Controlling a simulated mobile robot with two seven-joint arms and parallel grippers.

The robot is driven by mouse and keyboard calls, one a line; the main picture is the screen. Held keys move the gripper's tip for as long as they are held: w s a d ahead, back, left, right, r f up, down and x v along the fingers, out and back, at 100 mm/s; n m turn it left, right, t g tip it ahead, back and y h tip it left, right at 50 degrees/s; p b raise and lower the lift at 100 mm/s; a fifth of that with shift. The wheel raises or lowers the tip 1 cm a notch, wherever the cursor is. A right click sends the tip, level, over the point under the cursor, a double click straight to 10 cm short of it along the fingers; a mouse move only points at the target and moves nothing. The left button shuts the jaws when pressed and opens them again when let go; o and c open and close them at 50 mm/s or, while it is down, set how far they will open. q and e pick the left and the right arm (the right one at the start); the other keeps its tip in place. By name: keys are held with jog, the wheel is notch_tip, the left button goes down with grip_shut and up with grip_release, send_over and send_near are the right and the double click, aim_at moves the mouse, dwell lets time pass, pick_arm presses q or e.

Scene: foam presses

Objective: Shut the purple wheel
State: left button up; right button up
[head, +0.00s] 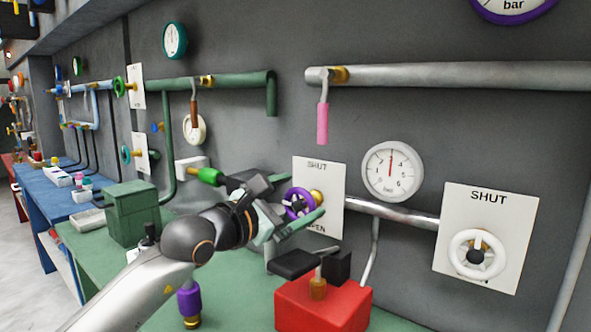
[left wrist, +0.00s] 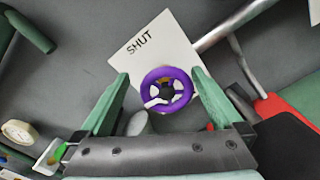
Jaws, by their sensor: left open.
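The purple wheel (head: 293,208) sits on a white plate (head: 332,190) on the wall, with SHUT printed at the top and OPEN at the bottom. My left gripper (head: 304,198) is open, with its green fingers at either side of the wheel. In the left wrist view, the wheel (left wrist: 184,85) shows between the spread fingers of the gripper (left wrist: 160,74), and I see no clear contact. A white mark lies on the wheel's lower left there, away from the word SHUT. My right gripper is not in view.
A red box (head: 322,308) with dark parts on top stands below the wheel. A white wheel (head: 458,243) on another SHUT plate is to the right. A round gauge (head: 393,172) and grey pipe lie between. A green box (head: 130,212) stands on the bench at left.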

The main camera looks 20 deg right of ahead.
pick_arm(q)
jog(key=s+a+r+b, duration=0.1)
jog(key=s+a+r, duration=0.4)
jog(key=s+r, duration=0.6)
jog(key=shift+s, duration=0.95)
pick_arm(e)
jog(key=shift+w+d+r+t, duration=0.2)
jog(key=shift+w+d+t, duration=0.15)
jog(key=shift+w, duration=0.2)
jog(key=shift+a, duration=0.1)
